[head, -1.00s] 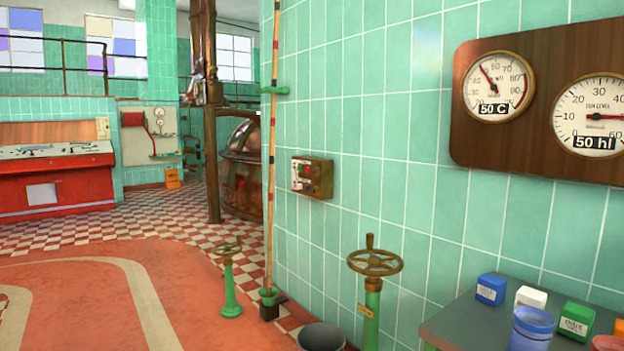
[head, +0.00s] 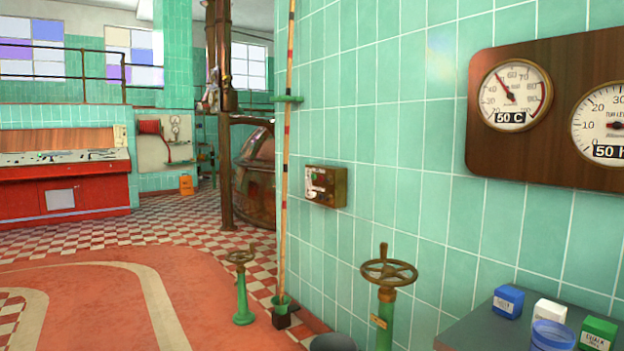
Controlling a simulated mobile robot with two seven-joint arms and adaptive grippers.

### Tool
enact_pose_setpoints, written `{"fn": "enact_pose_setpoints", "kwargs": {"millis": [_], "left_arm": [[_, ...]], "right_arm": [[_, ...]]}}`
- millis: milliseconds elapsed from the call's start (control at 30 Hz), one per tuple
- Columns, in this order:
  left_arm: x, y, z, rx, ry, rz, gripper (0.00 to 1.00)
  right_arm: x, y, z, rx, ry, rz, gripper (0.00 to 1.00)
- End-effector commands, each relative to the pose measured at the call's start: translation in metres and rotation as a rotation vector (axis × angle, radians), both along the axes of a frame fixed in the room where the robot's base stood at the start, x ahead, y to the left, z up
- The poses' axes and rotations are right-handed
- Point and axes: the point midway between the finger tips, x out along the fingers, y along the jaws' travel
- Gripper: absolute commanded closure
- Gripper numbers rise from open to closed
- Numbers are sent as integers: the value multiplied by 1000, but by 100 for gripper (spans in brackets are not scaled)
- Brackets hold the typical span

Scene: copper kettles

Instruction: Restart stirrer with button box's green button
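The button box (head: 326,186) is a small brass-brown box on the green tiled wall, right of the striped pole. Neither of my grippers shows in the head view. No stirrer can be made out; a copper kettle (head: 254,170) stands behind the wall's corner.
Two green valve posts with brass handwheels, one near (head: 388,272) and one farther (head: 241,257), stand on the floor. A dark bucket (head: 332,343) and a grey table (head: 470,328) with small boxes are at the front right. Red floor lies open at left.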

Motion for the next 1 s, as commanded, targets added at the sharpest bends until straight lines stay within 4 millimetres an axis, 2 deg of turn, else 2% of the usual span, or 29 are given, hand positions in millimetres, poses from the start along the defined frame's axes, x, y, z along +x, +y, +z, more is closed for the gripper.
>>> {"fn": "enact_pose_setpoints", "kwargs": {"millis": [33,400,433,1000], "left_arm": [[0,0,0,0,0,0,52],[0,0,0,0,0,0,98],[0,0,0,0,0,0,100],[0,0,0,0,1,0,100]], "right_arm": [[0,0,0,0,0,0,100],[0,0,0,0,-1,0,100],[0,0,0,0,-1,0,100],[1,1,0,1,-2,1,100]]}}
